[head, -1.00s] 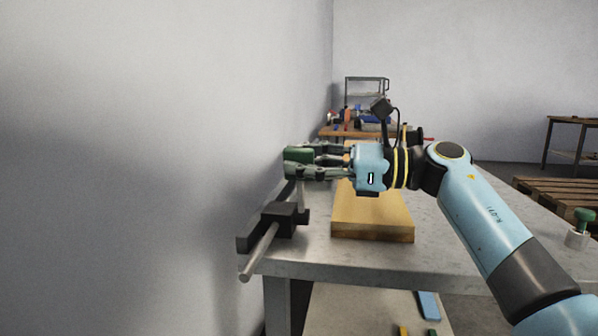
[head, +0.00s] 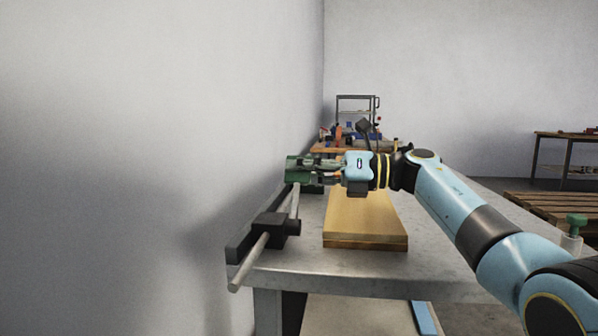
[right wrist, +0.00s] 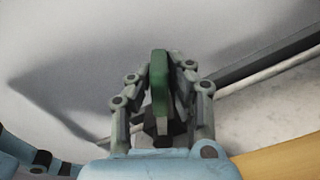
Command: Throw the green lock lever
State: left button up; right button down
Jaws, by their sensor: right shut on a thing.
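The green lock lever's handle (head: 297,168) stands at the top of a thin grey shaft (head: 295,200), near the wall at the left side of the metal bench. The shaft rises behind a black block (head: 273,226) with a grey rod through it. My right gripper (head: 312,169) reaches in from the right and is shut on the green handle. In the right wrist view, the fingers (right wrist: 172,95) lie on both sides of the green handle (right wrist: 159,85). The fingers partly cover the handle. My left gripper is not in view.
A wooden board (head: 366,243) lies on the grey bench (head: 440,262), right of the lever. The wall (head: 160,150) runs close along the left. A green-topped knob (head: 576,222) stands at the right. Another bench with clutter and a wooden pallet (head: 550,203) are further back.

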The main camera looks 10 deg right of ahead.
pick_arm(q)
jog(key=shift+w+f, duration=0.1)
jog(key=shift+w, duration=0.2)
pick_arm(e)
jog(key=shift+w+d+f+m, duration=0.1)
jog(key=shift+w+f+m, duration=0.15)
jog(key=shift+w+m, duration=0.05)
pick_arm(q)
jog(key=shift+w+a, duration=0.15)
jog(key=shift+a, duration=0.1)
pick_arm(e)
jog(key=c, duration=1.3)
grip_release()
jog(key=shift+w, duration=0.1)
jog(key=shift+d, duration=0.1)
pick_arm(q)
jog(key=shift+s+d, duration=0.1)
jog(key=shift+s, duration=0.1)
pick_arm(e)
jog(key=v, duration=1.2)
